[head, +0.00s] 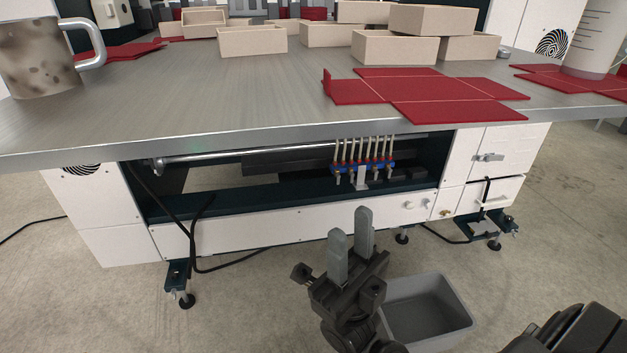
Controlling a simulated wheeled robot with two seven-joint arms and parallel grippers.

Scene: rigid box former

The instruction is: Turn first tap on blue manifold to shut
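The blue manifold (378,166) sits in the open bay under the table, right of the middle. My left gripper is not in view.
The metal tabletop (200,95) overhangs the bay, and its front edge is above the manifold. A white lower panel (290,223) runs below the bay. A grey bin (428,308) stands on the floor beside my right gripper. Black cables (192,235) hang at the left.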

